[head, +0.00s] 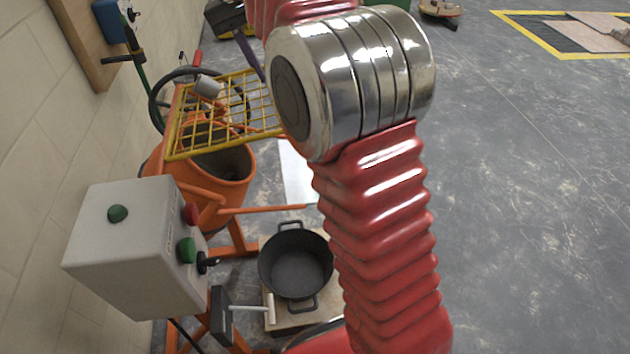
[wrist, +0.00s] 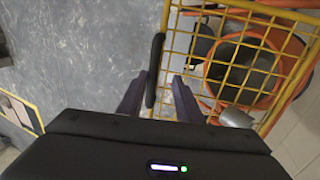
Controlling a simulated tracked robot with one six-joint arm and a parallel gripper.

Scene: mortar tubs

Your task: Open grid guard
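The yellow wire grid guard (head: 172,135) lies across the orange mixer drum (head: 240,190) in the head view, with part of the drum's mouth showing below it. My arm hides the guard's right side there. In the wrist view the guard (wrist: 167,15) fills the upper right, with the drum (wrist: 212,78) behind its bars. A black handle (wrist: 157,48) runs along the guard's left edge. My gripper (wrist: 157,88) is open, one dark finger on each side of the handle's lower part, with gaps visible. I cannot tell the handle's depth between the fingers.
A grey control box (head: 130,240) with green and red buttons stands before the mixer. The wall (head: 40,150) is close on the left. Open grey floor (head: 530,200) lies right.

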